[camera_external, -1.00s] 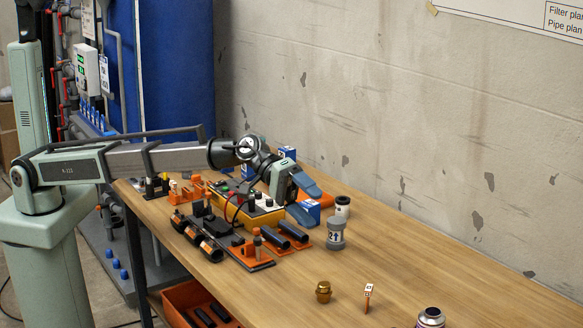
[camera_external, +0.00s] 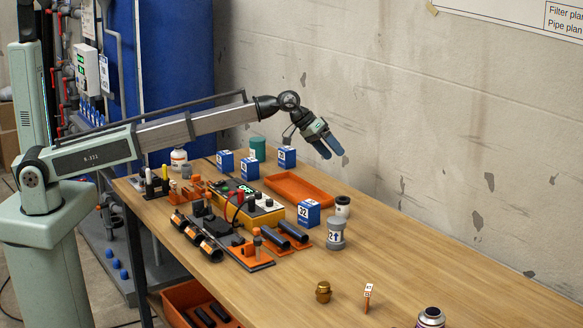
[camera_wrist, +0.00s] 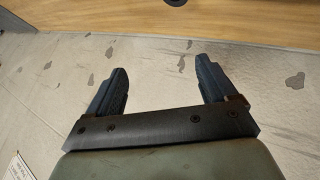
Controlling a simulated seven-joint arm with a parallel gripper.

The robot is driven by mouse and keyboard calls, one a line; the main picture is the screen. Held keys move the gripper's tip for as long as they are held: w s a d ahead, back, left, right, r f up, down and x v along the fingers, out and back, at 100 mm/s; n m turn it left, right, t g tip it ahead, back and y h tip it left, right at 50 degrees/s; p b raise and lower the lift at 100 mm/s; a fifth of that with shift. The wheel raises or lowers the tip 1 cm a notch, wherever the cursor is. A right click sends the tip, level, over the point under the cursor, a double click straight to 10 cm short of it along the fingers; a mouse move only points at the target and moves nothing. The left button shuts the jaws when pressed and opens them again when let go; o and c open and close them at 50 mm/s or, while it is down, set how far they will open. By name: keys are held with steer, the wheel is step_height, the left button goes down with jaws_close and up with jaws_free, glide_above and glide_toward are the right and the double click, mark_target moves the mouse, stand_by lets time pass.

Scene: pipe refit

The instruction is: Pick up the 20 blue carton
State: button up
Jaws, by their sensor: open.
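Several blue cartons with white number labels stand on the wooden table in the external view. Three are grouped at the back: a left one (camera_external: 225,162), a middle one (camera_external: 250,169) and a right one (camera_external: 287,157). Their numbers are too small to read surely, so I cannot tell which is 20. A nearer carton (camera_external: 309,213) appears to read 32. My gripper (camera_external: 331,151) is open and empty, raised above the table's back side, to the right of the back cartons. Its two dark blue fingers show apart in the wrist view (camera_wrist: 162,77), with no carton between them.
An orange tray (camera_external: 300,190) lies right of the back cartons. A green cylinder (camera_external: 258,148) stands behind them. A yellow-sided device (camera_external: 262,215), black pipes (camera_external: 292,232) and a grey canister (camera_external: 336,234) fill the middle. The wall is close behind my gripper. The right tabletop is mostly clear.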

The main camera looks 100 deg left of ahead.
steer(key=s+a+f+g+y, duration=0.15)
steer(key=s+a, duration=0.35)
steer(key=a, duration=0.5)
steer(key=s+a+f+g+y, duration=0.1)
steer(key=s+a+f, duration=0.1)
steer(key=s+a, duration=0.6)
steer(key=g, duration=0.3)
glide_toward(288, 156)
steer(key=s+a, duration=0.1)
steer(key=a, duration=0.1)
steer(key=shift+n+y, duration=0.4)
steer(key=shift+y, duration=0.05)
steer(key=x, duration=1.2)
steer(key=shift+r, duration=0.1)
steer(key=shift+c, duration=0.5)
steer(key=c, duration=1)
steer(key=shift+o, duration=0.2)
